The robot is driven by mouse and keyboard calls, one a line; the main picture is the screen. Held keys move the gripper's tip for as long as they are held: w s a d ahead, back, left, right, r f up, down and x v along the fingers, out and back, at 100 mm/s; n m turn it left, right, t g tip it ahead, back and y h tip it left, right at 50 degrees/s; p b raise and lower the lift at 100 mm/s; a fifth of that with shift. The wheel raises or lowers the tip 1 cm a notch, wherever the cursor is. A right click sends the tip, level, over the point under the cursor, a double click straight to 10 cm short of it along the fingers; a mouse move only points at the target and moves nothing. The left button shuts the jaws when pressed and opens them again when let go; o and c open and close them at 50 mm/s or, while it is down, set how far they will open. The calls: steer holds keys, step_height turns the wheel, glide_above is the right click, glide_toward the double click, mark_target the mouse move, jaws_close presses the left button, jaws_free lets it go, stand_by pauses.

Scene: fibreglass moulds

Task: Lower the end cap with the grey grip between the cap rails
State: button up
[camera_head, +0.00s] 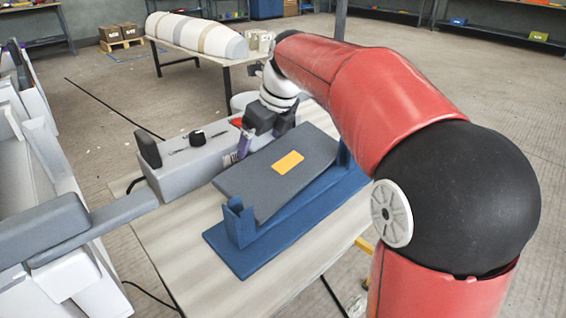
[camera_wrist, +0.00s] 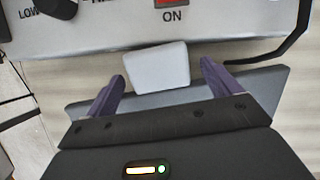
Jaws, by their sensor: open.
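In the wrist view a pale grey block (camera_wrist: 157,68), which looks like the grey grip, sits between the two spread purple fingers of my gripper (camera_wrist: 158,82), with gaps on both sides. A slate-grey plate (camera_wrist: 190,100) shows below it; I cannot tell whether the block is joined to it. In the head view my gripper (camera_head: 246,143) is beside the grey control box, and the grip is hidden. A dark grey panel with an orange patch (camera_head: 287,163) lies on a blue stand (camera_head: 238,224) with uprights at its ends. I cannot tell which parts are the cap rails.
The grey control box (camera_head: 190,165) with knobs stands close behind my gripper; its "ON" switch (camera_wrist: 172,3) shows in the wrist view. A black cable (camera_wrist: 290,45) curves at the right there. The pale table (camera_head: 180,235) is bare at the front left. White moulds lie on a far table.

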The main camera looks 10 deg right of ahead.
steer(key=shift+x, duration=0.95)
steer(key=c, duration=1.5)
steer(key=shift+r, duration=0.1)
steer(key=shift+c, duration=1.3)
steer(key=shift+r, duration=0.1)
